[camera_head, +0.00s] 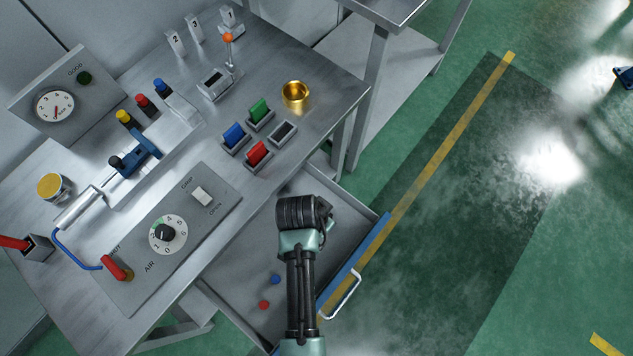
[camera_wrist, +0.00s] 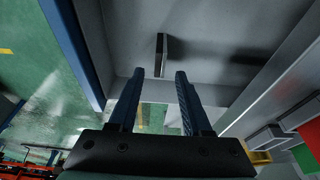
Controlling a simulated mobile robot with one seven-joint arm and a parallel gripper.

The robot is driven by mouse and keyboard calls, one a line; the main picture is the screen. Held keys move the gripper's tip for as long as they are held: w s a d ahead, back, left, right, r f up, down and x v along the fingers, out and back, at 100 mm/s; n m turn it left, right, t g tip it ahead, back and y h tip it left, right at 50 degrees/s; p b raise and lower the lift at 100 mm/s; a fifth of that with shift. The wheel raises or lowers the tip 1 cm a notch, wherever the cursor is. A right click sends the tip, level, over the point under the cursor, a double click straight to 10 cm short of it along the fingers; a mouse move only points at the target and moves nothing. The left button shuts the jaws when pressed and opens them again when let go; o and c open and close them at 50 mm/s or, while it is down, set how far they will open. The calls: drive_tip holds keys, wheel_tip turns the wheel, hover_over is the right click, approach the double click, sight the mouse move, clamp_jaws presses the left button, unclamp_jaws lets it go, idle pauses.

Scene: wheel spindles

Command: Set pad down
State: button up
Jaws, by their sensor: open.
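My gripper (camera_wrist: 157,76) is open, with two dark blue fingers apart and nothing between them. In the head view my wrist (camera_head: 300,213) is over the open drawer (camera_head: 345,205), and the fingers are hidden under it. A thin dark grey slab (camera_wrist: 161,56), which looks like the pad, is just beyond the fingertips in the wrist view, seen nearly edge-on against the grey drawer surface. It is clear of both fingers. I cannot tell whether it stands on the drawer floor. The head view does not show it.
On the bench, blue (camera_head: 234,135), green (camera_head: 259,111) and red (camera_head: 257,153) blocks sit in holders beside a dark-topped holder (camera_head: 283,132). A brass cup (camera_head: 296,95) stands behind. Small blue (camera_head: 276,280) and red (camera_head: 264,304) pieces lie in the drawer.

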drive_tip(key=p+v, duration=0.1)
drive_tip(key=v, duration=0.7)
drive_tip(key=w+r+n+t, duration=0.1)
drive_tip(key=w+r+t, duration=0.4)
drive_tip(key=w+r, duration=0.75)
drive_tip(key=w+r+n+t+y, duration=0.1)
drive_tip(key=w+r+t, duration=0.3)
drive_tip(key=r, duration=0.8)
drive_tip(key=w+r+n+t+y, duration=0.15)
drive_tip(key=w+r+t, duration=0.25)
drive_tip(key=r, duration=0.9)
wheel_tip(320, 180, up, 17)
drive_tip(key=s+n+t, duration=0.2)
drive_tip(key=s+t, duration=0.1)
drive_tip(key=t, duration=0.2)
drive_tip(key=s+r+n+t, duration=0.1)
drive_tip(key=s+r+t, duration=0.2)
drive_tip(key=s+r, duration=0.2)
drive_tip(key=s+d+r+t, duration=0.1)
drive_tip(key=s+r+t, duration=0.3)
drive_tip(key=r, duration=0.8)
drive_tip(key=shift+s+d+n+h, duration=0.25)
drive_tip(key=shift+s+n+h, duration=0.1)
drive_tip(key=shift+s, duration=0.75)
